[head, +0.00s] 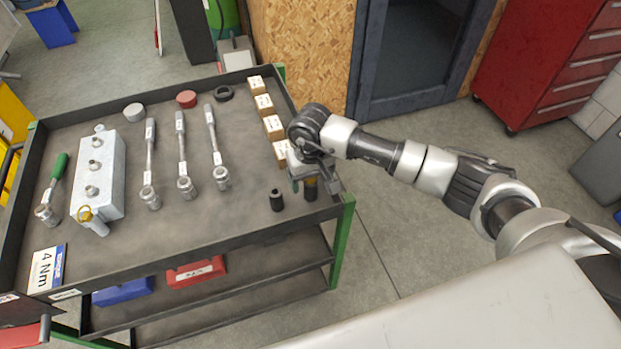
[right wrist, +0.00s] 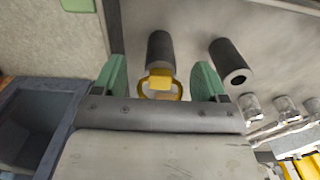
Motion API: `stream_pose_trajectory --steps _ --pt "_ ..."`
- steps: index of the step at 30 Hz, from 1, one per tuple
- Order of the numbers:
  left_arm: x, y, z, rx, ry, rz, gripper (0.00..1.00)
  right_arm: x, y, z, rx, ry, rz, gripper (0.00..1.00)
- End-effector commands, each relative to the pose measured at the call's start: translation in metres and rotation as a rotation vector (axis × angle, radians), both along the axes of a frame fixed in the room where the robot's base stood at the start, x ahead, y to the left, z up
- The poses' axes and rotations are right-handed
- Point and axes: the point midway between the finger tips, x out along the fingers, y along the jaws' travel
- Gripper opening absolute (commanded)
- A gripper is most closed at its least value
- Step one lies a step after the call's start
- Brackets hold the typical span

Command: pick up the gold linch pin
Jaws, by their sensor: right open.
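The gold linch pin (right wrist: 161,84) shows in the right wrist view as a yellow head with a ring-like loop, in front of a dark cylinder (right wrist: 160,48). It lies between the two green fingers of my right gripper (right wrist: 160,88), with a gap on each side. In the head view, my right gripper (head: 314,178) is low over the cart's right edge and covers most of the pin; a bit of yellow shows beneath it. My right gripper is open. My left gripper is not in view. A pin with a yellow ring (head: 91,219) rests against the metal block.
A second dark cylinder (head: 277,200) stands left of my right gripper. Small labelled boxes (head: 273,127) line the cart's right edge. Several wrenches (head: 183,150) and a metal block (head: 99,180) lie farther left. The cart's front middle is clear, and its rim (head: 215,239) is raised.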

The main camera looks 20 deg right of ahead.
Motion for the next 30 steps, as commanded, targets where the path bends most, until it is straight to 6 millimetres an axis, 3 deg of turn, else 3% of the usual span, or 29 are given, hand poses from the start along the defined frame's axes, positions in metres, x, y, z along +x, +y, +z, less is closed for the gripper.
stream_pose_trajectory --steps 6,15,26,30 --pt "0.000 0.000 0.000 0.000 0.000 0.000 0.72 0.000 0.000 0.000 0.000 -0.001 0.000 0.70" --pt "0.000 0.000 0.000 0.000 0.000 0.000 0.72 0.000 0.000 0.000 0.000 -0.001 0.000 0.24" --pt "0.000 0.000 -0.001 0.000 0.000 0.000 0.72 0.001 0.000 0.002 0.000 -0.002 0.000 0.23" --pt "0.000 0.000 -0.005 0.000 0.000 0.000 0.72 0.002 0.000 0.019 0.001 -0.006 0.002 0.23"
